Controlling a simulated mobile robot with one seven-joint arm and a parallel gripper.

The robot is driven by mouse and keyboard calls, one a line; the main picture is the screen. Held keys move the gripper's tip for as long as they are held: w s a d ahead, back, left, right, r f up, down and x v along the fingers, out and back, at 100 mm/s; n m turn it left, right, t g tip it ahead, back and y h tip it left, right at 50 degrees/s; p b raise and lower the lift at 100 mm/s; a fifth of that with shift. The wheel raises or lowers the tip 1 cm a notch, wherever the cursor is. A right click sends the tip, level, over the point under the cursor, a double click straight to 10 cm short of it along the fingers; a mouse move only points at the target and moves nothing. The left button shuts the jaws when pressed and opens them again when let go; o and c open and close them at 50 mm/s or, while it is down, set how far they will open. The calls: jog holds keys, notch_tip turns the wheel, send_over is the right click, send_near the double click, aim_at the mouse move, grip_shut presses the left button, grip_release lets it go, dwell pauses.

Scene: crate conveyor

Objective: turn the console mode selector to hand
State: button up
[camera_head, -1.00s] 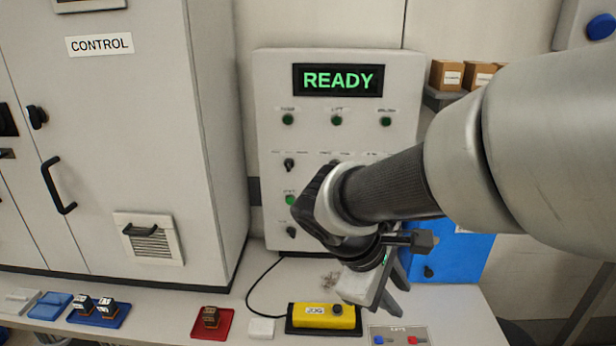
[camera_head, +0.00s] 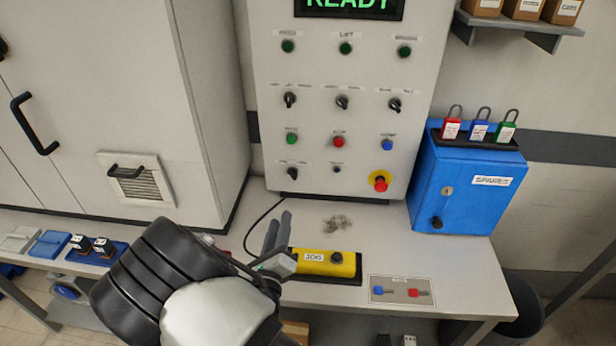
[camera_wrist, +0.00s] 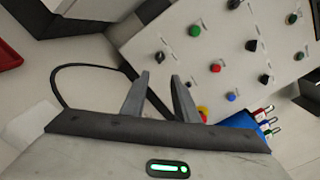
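The console (camera_head: 315,120) is a pale upright panel with several lamps, buttons and black selectors. A black selector (camera_head: 292,172) sits at its lower left; it also shows in the wrist view (camera_wrist: 160,58), just beyond the fingertips. Three more selectors, left (camera_head: 289,99), middle (camera_head: 342,102) and right (camera_head: 394,104), form a row higher up. The labels are too blurred to read, so I cannot tell which is the mode selector. My gripper (camera_head: 279,222) is in front of and below the panel; in the wrist view (camera_wrist: 162,75) its fingers are apart and empty.
A yellow jog box (camera_head: 325,263) lies on the bench close to my gripper. A red emergency button (camera_head: 380,182) is at the panel's lower right. A blue spares box (camera_head: 465,190) with padlocks stands to the right. A grey cabinet (camera_head: 205,120) stands left.

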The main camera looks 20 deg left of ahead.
aim_at(291, 176)
jog(key=b+x, duration=0.1)
jog(key=x, duration=1.6)
jog(key=shift+w+b, duration=0.1)
jog(key=shift+b, duration=0.2)
jog(key=shift+d, duration=0.1)
grip_shut()
